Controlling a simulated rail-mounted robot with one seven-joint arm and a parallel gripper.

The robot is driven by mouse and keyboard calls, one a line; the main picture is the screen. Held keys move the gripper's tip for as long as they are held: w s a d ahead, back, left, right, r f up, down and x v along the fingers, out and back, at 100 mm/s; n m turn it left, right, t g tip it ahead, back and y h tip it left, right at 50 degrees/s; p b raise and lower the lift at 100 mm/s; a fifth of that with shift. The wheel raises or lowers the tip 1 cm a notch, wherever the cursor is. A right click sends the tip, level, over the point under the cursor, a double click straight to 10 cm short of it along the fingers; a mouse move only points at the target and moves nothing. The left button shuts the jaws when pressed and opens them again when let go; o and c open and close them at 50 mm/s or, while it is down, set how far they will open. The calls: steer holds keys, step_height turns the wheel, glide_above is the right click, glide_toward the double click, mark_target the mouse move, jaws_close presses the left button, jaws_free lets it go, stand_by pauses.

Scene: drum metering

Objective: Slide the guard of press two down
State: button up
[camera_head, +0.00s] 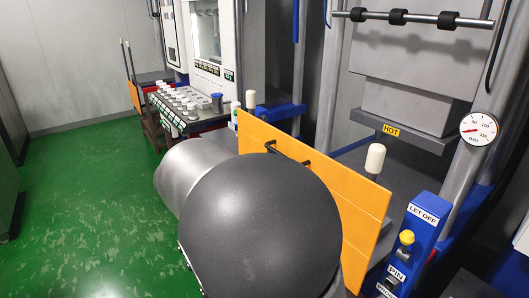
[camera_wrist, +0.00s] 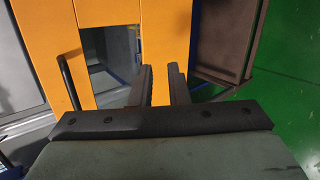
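The orange guard (camera_head: 362,208) stands upright in front of the near press with the HOT label (camera_head: 391,130). Its dark handle (camera_head: 290,155) shows at the top edge, partly hidden behind my arm. I cannot read a press number. In the wrist view an orange panel (camera_wrist: 110,13) with an opening fills the upper left, and a dark bar handle (camera_wrist: 69,84) is at its left. My gripper (camera_wrist: 161,72) has its two fingers apart with nothing between them, in front of the orange panel and to the right of the handle. My arm hides the gripper in the head view.
A blue control box (camera_head: 415,232) with a yellow knob stands at the right. A round gauge (camera_head: 478,128) is on the press column. Another machine with an orange panel (camera_head: 133,92) and a bench of bottles (camera_head: 180,105) stand at the back. Green floor (camera_head: 85,205) is clear at left.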

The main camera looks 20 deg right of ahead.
steer(key=w+a+r+t+h, duration=0.3)
steer(key=w+a+r+h, duration=0.2)
steer(key=r, duration=0.5)
steer(key=p+x, duration=0.2)
steer(key=x, duration=1.5)
